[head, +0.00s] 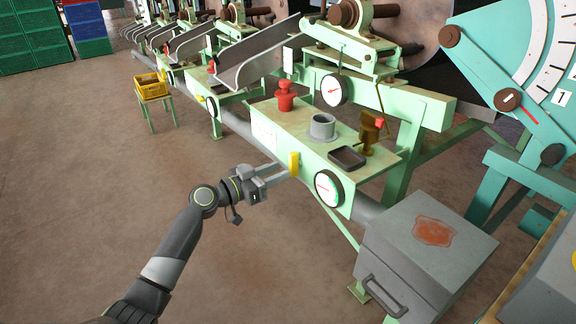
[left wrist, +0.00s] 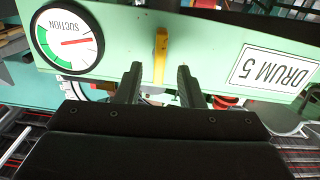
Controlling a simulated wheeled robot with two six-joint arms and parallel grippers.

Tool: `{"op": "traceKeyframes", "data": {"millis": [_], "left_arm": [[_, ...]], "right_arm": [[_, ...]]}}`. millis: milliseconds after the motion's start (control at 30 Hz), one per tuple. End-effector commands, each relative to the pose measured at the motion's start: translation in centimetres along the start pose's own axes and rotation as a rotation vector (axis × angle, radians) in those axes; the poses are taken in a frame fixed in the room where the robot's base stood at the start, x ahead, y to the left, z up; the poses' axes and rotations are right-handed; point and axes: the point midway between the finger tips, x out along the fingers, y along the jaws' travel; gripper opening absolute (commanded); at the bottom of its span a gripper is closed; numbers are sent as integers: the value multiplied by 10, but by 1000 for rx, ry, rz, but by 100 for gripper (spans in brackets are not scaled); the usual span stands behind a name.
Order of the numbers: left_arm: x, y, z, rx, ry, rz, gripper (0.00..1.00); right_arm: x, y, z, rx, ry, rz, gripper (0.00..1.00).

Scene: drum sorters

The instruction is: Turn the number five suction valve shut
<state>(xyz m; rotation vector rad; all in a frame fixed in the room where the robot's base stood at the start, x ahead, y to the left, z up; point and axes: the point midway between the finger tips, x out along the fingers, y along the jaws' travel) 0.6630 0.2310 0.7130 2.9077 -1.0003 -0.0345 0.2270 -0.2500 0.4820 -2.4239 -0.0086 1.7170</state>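The yellow suction valve handle (head: 294,164) stands upright on the front of the green panel, between the sign and the suction gauge (head: 328,188). In the left wrist view the handle (left wrist: 161,52) is beside a "DRUM 5" sign (left wrist: 274,70) and a "SUCTION" gauge (left wrist: 67,38), whose red needle points right. My left gripper (head: 284,176) is at the panel front, its fingers reaching toward the handle. In the wrist view the left gripper (left wrist: 159,72) is open, fingers apart, with the handle's end between the tips, no contact visible. My right gripper is not in view.
A red knob (head: 285,97), a grey cup (head: 322,127) and a dark tray (head: 347,158) are on the bench top above the panel. A grey lidded box (head: 425,250) stands at the right. Floor left of my arm is clear.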

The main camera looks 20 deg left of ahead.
Motion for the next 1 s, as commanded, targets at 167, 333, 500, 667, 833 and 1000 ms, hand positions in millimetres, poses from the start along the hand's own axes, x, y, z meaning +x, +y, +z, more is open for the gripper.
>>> {"op": "traceKeyframes", "data": {"millis": [167, 333, 500, 667, 833, 1000], "left_arm": [[28, 0, 0, -2, 0, 1, 35], [40, 0, 0, 0, -1, 0, 35], [42, 0, 1, 0, -1, 0, 35], [42, 0, 0, 0, -1, 0, 32], [42, 0, 0, 0, -1, 0, 10], [41, 0, 0, 0, -1, 0, 0]], "right_arm": [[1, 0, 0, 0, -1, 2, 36], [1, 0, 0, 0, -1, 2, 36], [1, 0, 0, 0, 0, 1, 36], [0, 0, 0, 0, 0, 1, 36], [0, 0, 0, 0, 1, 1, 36], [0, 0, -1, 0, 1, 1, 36]]}}
